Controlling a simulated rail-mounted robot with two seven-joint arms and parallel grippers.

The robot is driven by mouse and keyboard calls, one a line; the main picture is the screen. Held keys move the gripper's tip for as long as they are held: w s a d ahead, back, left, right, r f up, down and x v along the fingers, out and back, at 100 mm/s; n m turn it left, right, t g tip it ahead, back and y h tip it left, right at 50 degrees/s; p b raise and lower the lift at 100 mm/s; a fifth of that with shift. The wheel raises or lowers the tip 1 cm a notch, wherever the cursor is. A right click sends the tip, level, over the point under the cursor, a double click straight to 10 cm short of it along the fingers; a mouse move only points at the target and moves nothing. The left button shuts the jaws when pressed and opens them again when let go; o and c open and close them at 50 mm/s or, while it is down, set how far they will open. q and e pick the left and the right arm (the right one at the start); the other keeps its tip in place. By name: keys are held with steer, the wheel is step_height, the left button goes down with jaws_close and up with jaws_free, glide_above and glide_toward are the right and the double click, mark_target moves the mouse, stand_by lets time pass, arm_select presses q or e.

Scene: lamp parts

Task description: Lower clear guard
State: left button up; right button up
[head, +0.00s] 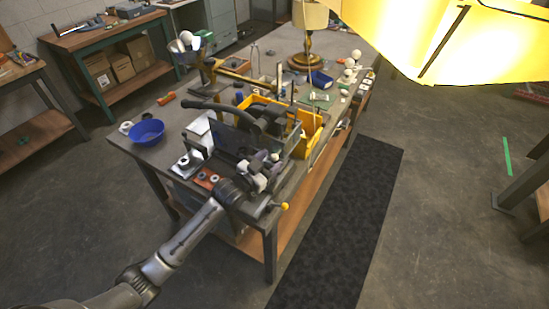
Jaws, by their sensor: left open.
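A dark bench machine (250,115) with a black curved handle stands at the near end of the workbench. A dark, see-through-looking panel, apparently the clear guard (230,140), is at the machine's front. I cannot tell its exact tilt. My left arm comes in from the lower left, and my left gripper (266,168) is open at the machine's front right, close to the panel. I cannot tell whether it touches the panel; the fingers are small and partly blend with the machine. My right gripper is not in view.
A yellow bin (306,122) stands right behind the machine. A blue bowl (146,131) is on the workbench's left side. A brass-based lamp (306,58) stands farther back. A large glowing yellow shade (470,40) fills the upper right, close to the camera. A dark floor mat (345,220) lies clear on the right.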

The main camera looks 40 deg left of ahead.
arm_select(q)
steer(key=shift+w, duration=1.3)
jaws_close()
